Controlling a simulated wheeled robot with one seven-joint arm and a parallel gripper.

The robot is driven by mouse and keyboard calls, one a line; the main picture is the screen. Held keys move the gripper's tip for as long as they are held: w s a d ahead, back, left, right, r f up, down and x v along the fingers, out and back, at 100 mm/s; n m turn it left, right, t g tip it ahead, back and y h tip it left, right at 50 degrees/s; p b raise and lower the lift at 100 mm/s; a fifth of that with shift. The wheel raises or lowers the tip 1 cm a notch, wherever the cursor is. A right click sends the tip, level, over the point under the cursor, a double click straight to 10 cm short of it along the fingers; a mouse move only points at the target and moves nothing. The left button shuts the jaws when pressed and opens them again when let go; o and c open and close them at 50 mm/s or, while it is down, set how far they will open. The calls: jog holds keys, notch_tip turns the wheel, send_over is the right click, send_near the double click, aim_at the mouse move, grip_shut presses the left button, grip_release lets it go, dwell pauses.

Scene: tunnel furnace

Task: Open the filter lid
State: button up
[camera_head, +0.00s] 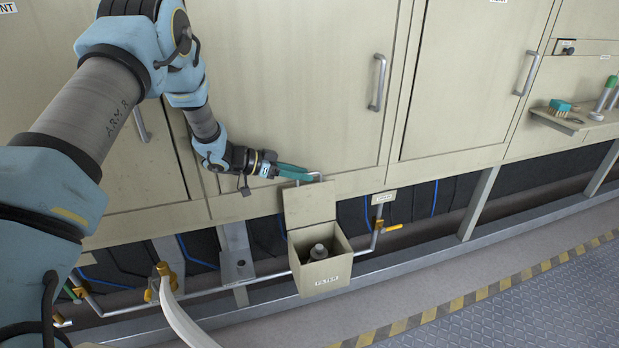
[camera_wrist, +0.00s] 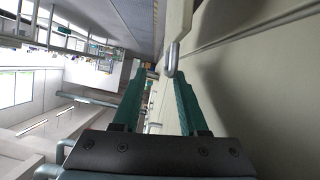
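The filter box (camera_head: 325,275) is a beige open-topped box labelled "FILTER", low on the furnace front in the head view. Its lid (camera_head: 310,205) stands upright at the back of the box, and a dark round fitting (camera_head: 318,251) shows inside. The lid's metal handle (camera_head: 316,177) is at its top edge, and it also shows in the wrist view (camera_wrist: 172,60). My gripper (camera_head: 300,172) is at the handle, its teal fingers pointing right. In the wrist view, the fingers (camera_wrist: 160,78) are apart, with the handle by the right fingertip; contact is unclear.
Beige cabinet doors with a handle (camera_head: 377,82) rise behind my arm. A pipe with a yellow-handled valve (camera_head: 392,228) runs beside the box. A shelf (camera_head: 570,120) with a brush (camera_head: 560,107) is at right. The floor in front is clear beyond the striped line (camera_head: 470,298).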

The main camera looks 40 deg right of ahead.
jog(key=v, duration=0.7)
jog(key=shift+a+b, duration=0.15)
jog(key=shift+b, duration=0.3)
